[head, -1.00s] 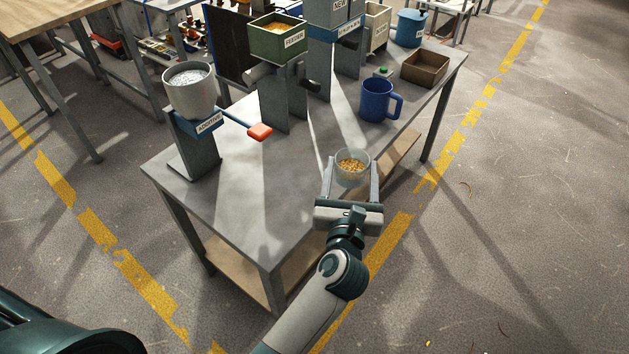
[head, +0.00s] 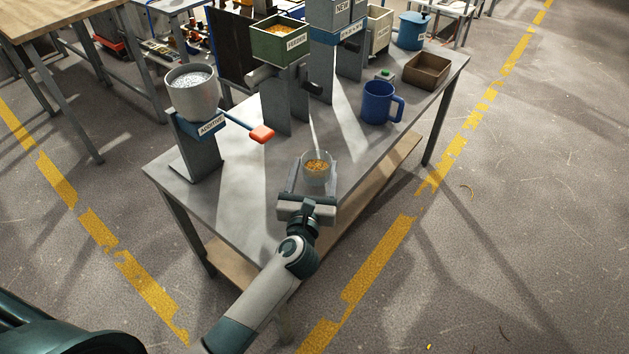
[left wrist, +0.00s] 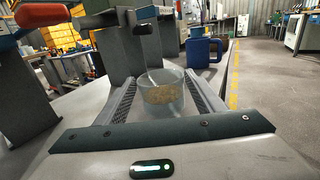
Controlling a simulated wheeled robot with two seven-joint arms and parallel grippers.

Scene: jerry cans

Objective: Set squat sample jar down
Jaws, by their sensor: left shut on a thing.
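The squat sample jar (head: 316,168) is a clear, round, open-topped jar with golden grains in its lower part. My left gripper (head: 314,178) is shut on it, with one finger on each side. In the head view the jar is over the front part of the grey table (head: 240,205). It is upright; I cannot tell whether its base touches the tabletop. The jar also shows in the left wrist view (left wrist: 162,94), between the two ribbed fingers. My right gripper is not in view.
A blue mug (head: 377,103) and a brown open box (head: 427,71) stand farther right. A grey additive hopper (head: 192,95) with a red-tipped lever (head: 262,134) stands at left. A green feeder bin (head: 279,42) is behind. Tabletop around the jar is clear.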

